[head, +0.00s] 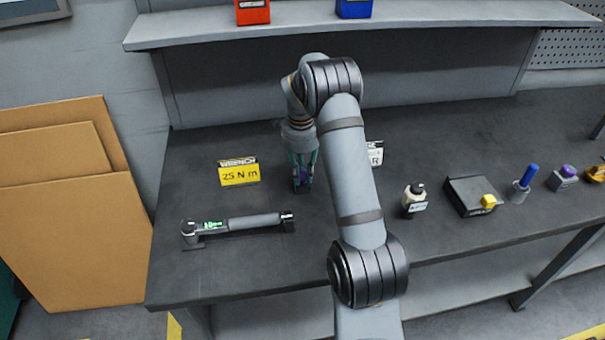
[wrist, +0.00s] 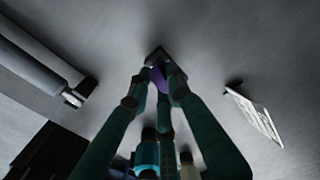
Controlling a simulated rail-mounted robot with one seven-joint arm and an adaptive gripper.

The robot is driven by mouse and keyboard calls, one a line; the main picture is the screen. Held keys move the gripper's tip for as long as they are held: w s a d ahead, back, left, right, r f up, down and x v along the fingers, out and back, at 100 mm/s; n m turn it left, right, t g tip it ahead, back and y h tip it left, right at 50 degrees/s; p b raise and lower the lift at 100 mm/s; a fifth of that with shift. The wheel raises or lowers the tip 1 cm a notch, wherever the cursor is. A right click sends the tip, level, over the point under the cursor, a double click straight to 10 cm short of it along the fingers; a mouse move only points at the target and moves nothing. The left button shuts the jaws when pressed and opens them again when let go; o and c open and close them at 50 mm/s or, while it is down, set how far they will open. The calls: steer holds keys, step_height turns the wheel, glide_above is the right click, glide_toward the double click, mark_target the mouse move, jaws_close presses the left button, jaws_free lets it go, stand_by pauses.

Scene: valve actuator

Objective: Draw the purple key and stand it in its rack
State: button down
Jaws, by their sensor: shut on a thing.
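My gripper (head: 303,172) points down over the table, left of my own forearm, with its fingers shut on the purple key (head: 302,175). In the wrist view the purple key (wrist: 158,78) shows between the fingertips (wrist: 156,92), and most of it is hidden by them. A small dark block or socket (wrist: 157,54) is right at the fingertips. I cannot tell whether the key is in it or just over it. I cannot make out for sure which thing is the key's rack.
A torque wrench (head: 238,223) lies front left, with a yellow "25 N m" sign (head: 239,172) behind it. A white sign (head: 375,154) is partly behind my arm. At right are a bottle (head: 414,200), black box (head: 474,195), blue-handled item (head: 526,178) and purple-topped grey block (head: 564,180).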

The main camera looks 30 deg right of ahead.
mark_target(301, 182)
steer(key=shift+f+b, duration=0.6)
steer(key=shift+f, duration=0.1)
steer(key=c, duration=1.5)
jaws_free()
steer(key=shift+r, duration=0.1)
steer(key=r, duration=1.2)
steer(key=shift+s+a, duration=0.1)
steer(key=shift+a, duration=0.1)
steer(key=shift+f, duration=0.1)
